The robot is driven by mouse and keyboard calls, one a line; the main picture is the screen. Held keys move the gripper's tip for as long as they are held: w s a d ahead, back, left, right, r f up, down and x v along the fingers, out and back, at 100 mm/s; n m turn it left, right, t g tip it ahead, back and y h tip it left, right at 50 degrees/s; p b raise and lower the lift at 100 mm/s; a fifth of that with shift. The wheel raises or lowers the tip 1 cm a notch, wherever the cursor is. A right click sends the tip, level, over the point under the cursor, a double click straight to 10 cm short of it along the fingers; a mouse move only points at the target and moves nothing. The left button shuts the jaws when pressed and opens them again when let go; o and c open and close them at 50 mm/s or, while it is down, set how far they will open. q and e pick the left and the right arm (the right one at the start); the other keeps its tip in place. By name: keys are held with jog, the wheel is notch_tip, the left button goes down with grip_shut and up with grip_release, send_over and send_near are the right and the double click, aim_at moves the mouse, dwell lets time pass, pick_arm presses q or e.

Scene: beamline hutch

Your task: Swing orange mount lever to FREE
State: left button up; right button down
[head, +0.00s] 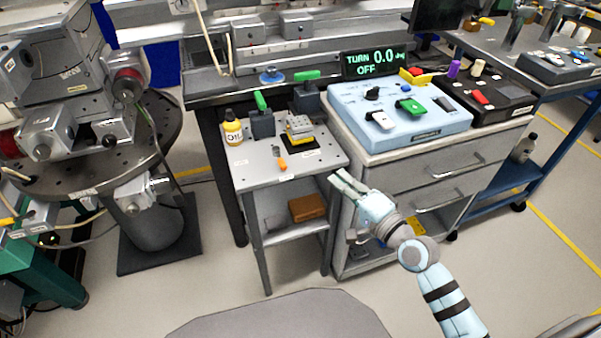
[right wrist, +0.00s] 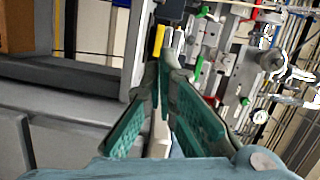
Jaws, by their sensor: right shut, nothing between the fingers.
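A small orange lever (head: 282,163) lies on the top of the small grey side table (head: 250,178), near its front, with a small grey post just behind it. The label beside it is too small to read. My right gripper (head: 338,178) is at the table's front right corner, to the right of the lever and apart from it. Its fingers are shut and empty. In the right wrist view the green-padded fingers (right wrist: 163,68) come together at the tips. I cannot make out the lever there. My left gripper is not in view.
On the side table stand a yellow oil bottle (head: 233,130), a green-handled grey block (head: 262,122) and a stepped mount on a black base (head: 300,139). A brown box (head: 307,208) is on the shelf below. A blue control box (head: 400,120) stands right.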

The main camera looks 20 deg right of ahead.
aim_at(300, 170)
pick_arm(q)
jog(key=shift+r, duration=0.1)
pick_arm(e)
jog(key=b+x, duration=0.3)
jog(key=x, duration=0.7)
jog(key=shift+w+f, duration=0.15)
jog(key=shift+f, duration=0.05)
jog(key=a, duration=0.3)
jog(key=shift+s+a+f, duration=0.25)
jog(key=shift+a, duration=0.15)
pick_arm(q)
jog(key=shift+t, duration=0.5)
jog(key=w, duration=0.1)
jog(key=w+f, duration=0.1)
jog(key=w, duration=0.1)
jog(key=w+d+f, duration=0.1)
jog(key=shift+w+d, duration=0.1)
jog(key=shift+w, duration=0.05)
